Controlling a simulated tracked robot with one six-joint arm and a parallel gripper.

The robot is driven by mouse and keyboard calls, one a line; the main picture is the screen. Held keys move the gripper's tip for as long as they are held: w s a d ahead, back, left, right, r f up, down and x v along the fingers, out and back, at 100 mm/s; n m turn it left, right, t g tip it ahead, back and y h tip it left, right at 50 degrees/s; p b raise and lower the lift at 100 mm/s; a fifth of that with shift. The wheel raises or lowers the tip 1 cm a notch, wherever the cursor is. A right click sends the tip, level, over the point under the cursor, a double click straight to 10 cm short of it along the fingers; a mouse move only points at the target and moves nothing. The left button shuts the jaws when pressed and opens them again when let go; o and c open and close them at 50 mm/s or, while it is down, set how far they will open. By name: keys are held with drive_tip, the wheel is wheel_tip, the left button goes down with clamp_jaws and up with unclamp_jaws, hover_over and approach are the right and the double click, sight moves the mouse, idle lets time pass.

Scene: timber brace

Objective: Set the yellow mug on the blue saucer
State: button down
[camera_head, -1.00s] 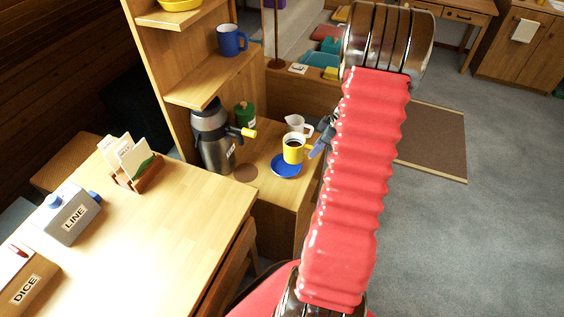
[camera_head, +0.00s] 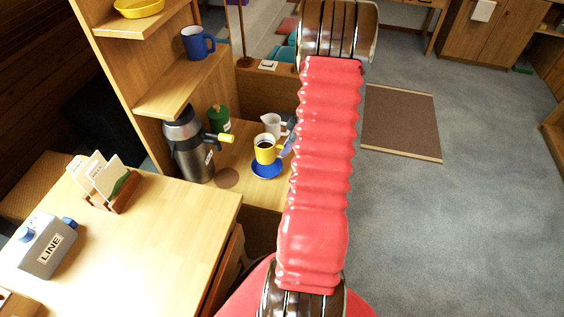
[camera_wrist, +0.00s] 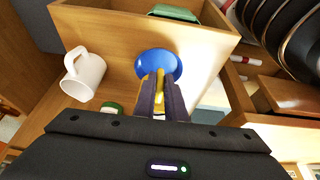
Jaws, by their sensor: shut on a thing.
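The yellow mug (camera_head: 265,149) is upright with dark liquid in it, over the back part of the blue saucer (camera_head: 267,171) in the head view. I cannot tell whether it touches the saucer. My gripper (camera_head: 286,147) is at the mug's right side, partly hidden behind my red arm. In the wrist view my gripper (camera_wrist: 160,82) is shut on the mug's yellow handle (camera_wrist: 160,92); the fingers hide most of the mug. The saucer (camera_wrist: 157,63) shows just beyond the fingertips.
A steel flask (camera_head: 190,148) and a green jar (camera_head: 219,119) are to the left. A blue mug (camera_head: 197,43) is on the shelf above. A brown round mat (camera_head: 227,178) lies left of the saucer.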

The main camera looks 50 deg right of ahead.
drive_tip(key=shift+f, duration=1.45)
drive_tip(key=shift+f, duration=0.1)
drive_tip(key=shift+f, duration=1.8)
drive_tip(key=c, duration=1.8)
unclamp_jaws()
drive_tip(key=v, duration=1.2)
